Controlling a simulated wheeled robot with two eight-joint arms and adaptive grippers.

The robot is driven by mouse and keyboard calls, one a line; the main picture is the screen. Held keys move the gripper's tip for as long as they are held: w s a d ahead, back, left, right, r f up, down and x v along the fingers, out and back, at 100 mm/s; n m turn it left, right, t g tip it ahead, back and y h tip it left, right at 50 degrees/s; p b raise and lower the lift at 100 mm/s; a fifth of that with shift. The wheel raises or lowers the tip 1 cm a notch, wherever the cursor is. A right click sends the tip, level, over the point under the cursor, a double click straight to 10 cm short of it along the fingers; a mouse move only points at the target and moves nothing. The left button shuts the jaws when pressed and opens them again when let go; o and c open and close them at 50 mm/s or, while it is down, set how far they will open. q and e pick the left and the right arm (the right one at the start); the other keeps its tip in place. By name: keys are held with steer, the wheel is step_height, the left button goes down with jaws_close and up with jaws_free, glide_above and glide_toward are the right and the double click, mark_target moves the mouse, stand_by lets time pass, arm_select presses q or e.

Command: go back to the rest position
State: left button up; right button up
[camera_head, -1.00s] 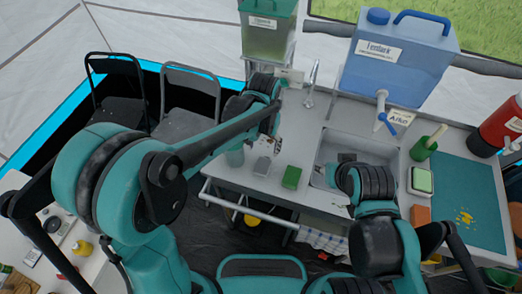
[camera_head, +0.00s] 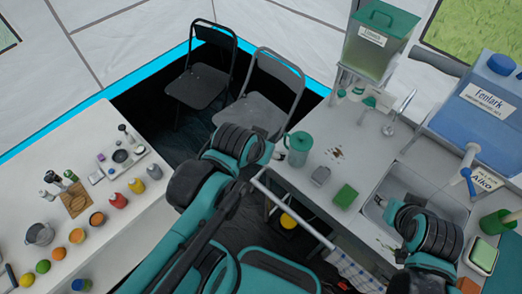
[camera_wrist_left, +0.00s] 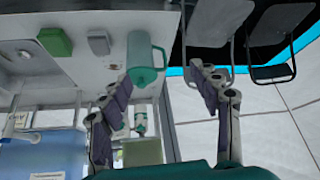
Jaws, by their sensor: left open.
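My left arm (camera_head: 215,180) is folded in front of the chairs and the left end of the sink counter in the head view. My right arm (camera_head: 432,238) reaches over the sink's front edge.
A green sponge (camera_head: 345,196) and a grey block (camera_head: 320,175) lie on the sink counter (camera_head: 350,135). Two folding chairs (camera_head: 205,75) stand behind. A white table (camera_head: 55,150) with bottles and fruit is at left. The blue water tank (camera_head: 485,105) is at right.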

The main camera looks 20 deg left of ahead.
arm_select(q)
steer(key=shift+s+a+f+t, duration=0.15)
steer(key=shift+s+a+t, duration=0.15)
steer(key=shift+s+a, duration=0.2)
step_height(320, 180, down, 3)
steer(key=b, duration=0.3)
stand_by(0.8)
